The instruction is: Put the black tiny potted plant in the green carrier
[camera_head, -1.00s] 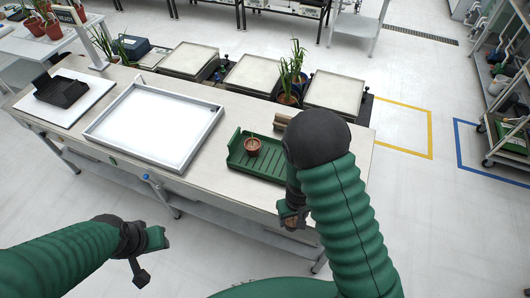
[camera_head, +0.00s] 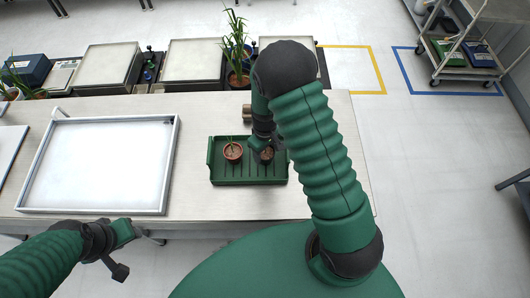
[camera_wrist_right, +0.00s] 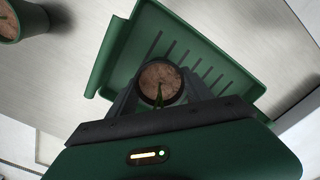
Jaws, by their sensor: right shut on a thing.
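The green carrier (camera_head: 250,181) lies on the bench, right of the white tray. My right gripper (camera_head: 264,148) is over the carrier, pointing down. It is shut on a small dark-rimmed pot, the black tiny potted plant (camera_head: 267,154), with brown soil and a green sprout. In the right wrist view the same pot (camera_wrist_right: 161,83) sits between the fingers, against the slatted carrier floor (camera_wrist_right: 190,50). I cannot tell whether its base touches the floor. My left gripper (camera_head: 122,250) is at the bench's front edge, away from the carrier.
A large white tray (camera_head: 172,160) lies left of the carrier. Scales (camera_head: 195,62) and tall potted plants (camera_head: 236,50) line the back. Another pot (camera_wrist_right: 48,15) shows outside the carrier in the right wrist view. My right arm hides part of the bench.

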